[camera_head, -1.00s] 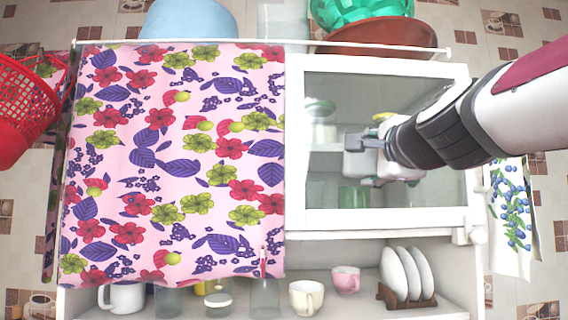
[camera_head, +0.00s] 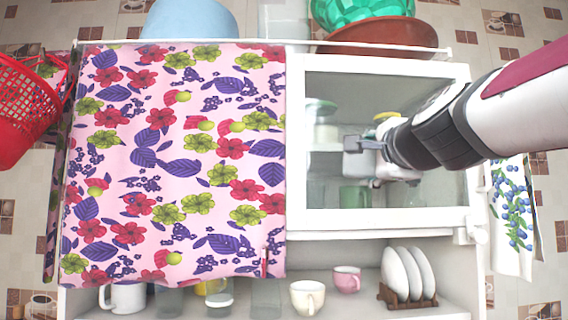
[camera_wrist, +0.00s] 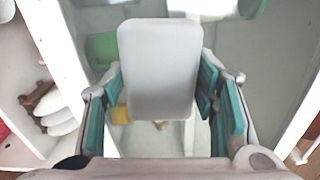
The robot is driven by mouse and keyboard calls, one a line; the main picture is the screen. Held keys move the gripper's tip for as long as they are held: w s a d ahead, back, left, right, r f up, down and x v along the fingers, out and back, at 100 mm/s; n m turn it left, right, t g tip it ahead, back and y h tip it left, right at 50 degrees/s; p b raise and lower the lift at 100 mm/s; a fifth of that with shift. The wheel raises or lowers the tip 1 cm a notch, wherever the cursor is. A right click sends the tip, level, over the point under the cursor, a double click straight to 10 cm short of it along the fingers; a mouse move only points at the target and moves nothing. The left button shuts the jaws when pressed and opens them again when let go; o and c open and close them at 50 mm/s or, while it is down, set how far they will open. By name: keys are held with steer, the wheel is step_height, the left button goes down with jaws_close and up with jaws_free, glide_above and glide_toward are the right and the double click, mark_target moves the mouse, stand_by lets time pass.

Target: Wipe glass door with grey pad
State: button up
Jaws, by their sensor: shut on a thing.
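The glass door (camera_head: 340,85) is a white-framed pane on the right half of the cupboard, and dishes show dimly behind it. My gripper (camera_head: 376,146) is in front of the middle of the pane, shut on the grey pad (camera_head: 352,144). In the wrist view the pad (camera_wrist: 160,70) is a pale grey rounded block held between the teal-lined fingers of my gripper (camera_wrist: 160,100). I cannot tell whether the pad touches the glass. My arm covers the door's upper right part.
A flowered cloth (camera_head: 170,160) covers the cupboard's left half. A white rail (camera_head: 250,42) runs along the top, with bowls behind it. The open shelf below holds cups (camera_head: 306,297) and plates in a rack (camera_head: 402,275). A red basket (camera_head: 25,110) is at far left.

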steer(key=shift+w, duration=0.75)
steer(key=shift+s+d+b, duration=0.1)
steer(key=shift+d+b, duration=1.25)
steer(key=shift+d, duration=0.65)
steer(key=d+b, duration=0.4)
steer(key=d, duration=0.4)
steer(key=shift+w, duration=0.2)
steer(key=shift+a, duration=0.1)
